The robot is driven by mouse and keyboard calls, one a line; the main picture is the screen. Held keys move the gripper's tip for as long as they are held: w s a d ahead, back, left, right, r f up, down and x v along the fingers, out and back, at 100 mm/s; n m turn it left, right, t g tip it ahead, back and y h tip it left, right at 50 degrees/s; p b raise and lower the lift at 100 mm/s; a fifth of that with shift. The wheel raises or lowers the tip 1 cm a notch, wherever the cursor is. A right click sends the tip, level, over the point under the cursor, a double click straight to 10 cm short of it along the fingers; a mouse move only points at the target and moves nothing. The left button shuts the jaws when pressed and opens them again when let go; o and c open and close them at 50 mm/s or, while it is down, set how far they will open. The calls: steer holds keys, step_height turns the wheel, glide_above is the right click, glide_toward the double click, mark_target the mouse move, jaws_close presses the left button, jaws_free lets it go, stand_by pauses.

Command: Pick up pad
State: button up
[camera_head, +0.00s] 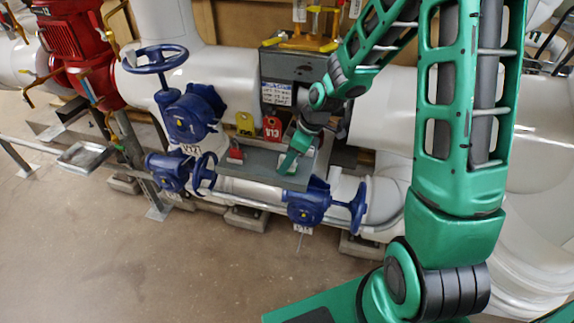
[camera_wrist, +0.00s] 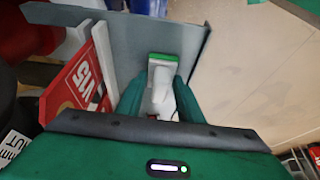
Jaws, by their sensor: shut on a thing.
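In the wrist view, the pad (camera_wrist: 161,75) is a small white piece with a green far edge, between my two green fingers. My gripper (camera_wrist: 159,92) is shut on it, and the fingers sit close along both its sides. The grey tray (camera_wrist: 196,32) lies just beyond and around it; I cannot tell whether the pad touches the tray. In the head view, my gripper (camera_head: 287,164) reaches down over the same tray (camera_head: 257,172). The pad is mostly hidden there by my gripper.
Red tags (camera_head: 272,128) and a yellow tag (camera_head: 245,124) stand at the tray's back; a red padlock-like piece (camera_head: 235,154) is at its left. Blue valves (camera_head: 310,203) stand in front, with white pipes (camera_head: 390,105) behind. A red lettered tag (camera_wrist: 78,88) is close left of my fingers.

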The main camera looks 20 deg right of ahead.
mark_target(284, 156)
steer(key=shift+r, duration=0.15)
steer(key=shift+r, duration=0.55)
step_height(284, 156, up, 3)
steer(key=shift+f, duration=0.1)
steer(key=s+a+r, duration=0.2)
steer(key=a+r, duration=0.5)
steer(key=a, duration=0.4)
steer(key=shift+a, duration=0.25)
steer(key=shift+f, duration=0.1)
